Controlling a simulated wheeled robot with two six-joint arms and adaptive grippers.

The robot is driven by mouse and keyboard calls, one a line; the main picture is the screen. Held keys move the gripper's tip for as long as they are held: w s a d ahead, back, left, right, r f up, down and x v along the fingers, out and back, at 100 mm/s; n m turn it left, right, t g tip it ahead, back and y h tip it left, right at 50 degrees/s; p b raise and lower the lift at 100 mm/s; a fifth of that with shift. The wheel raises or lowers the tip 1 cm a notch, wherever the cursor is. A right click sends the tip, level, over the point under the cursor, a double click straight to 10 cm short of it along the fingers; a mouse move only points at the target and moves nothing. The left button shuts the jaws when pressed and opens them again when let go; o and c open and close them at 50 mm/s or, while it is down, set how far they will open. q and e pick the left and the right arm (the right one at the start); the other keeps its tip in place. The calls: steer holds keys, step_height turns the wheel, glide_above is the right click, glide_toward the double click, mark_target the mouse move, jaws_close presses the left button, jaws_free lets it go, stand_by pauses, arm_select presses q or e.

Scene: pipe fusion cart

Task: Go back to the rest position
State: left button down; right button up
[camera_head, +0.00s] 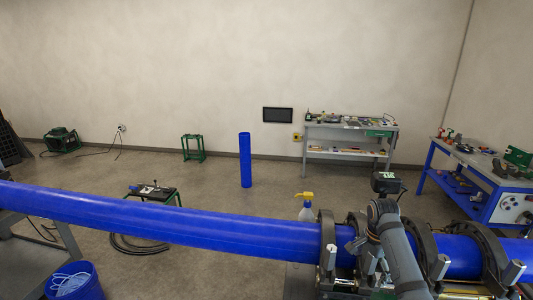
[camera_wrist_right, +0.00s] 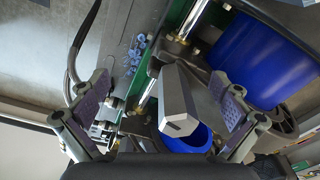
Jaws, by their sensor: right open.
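My right gripper (camera_wrist_right: 160,118) is open in the right wrist view, with its two padded fingers spread wide. A grey metal block (camera_wrist_right: 178,100) shows between the fingers; I cannot tell how far below them it is. Nothing is held. In the head view my right arm (camera_head: 397,255) reaches up in front of the fusion machine clamps (camera_head: 327,245), and its fingers cannot be made out there. The long blue pipe (camera_head: 170,218) runs through the clamps; blue pipe also shows at the right of the wrist view (camera_wrist_right: 262,65). My left gripper is not in view.
A spray bottle (camera_head: 306,208) with a yellow top stands behind the pipe. A blue bucket (camera_head: 85,290) is at lower left. A grey workbench (camera_head: 350,128) stands at the wall, a blue tool cart (camera_head: 480,170) at right. An upright blue pipe (camera_head: 245,160) stands on the open floor.

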steer(key=s+a+f+n, duration=0.4)
steer(key=s+f+n, duration=0.2)
steer(key=s+f, duration=0.2)
steer(key=s+a+n+t, duration=0.2)
steer(key=s+a+n, duration=0.25)
steer(key=s, duration=0.45)
steer(key=s+a+n+t, duration=0.1)
steer(key=s+a+n, duration=0.2)
steer(key=s+n, duration=0.5)
steer(key=s+d+f+m+g+b, duration=0.2)
steer(key=f+b, duration=0.5)
steer(key=f, duration=2.4)
steer(key=s+d+f+b, duration=0.2)
steer(key=s+f+b, duration=0.4)
steer(key=s+f, duration=1.4)
step_height(320, 180, down, 4)
steer(key=shift+s+r, duration=0.15)
steer(key=shift+s, duration=0.1)
steer(key=shift+d, duration=0.1)
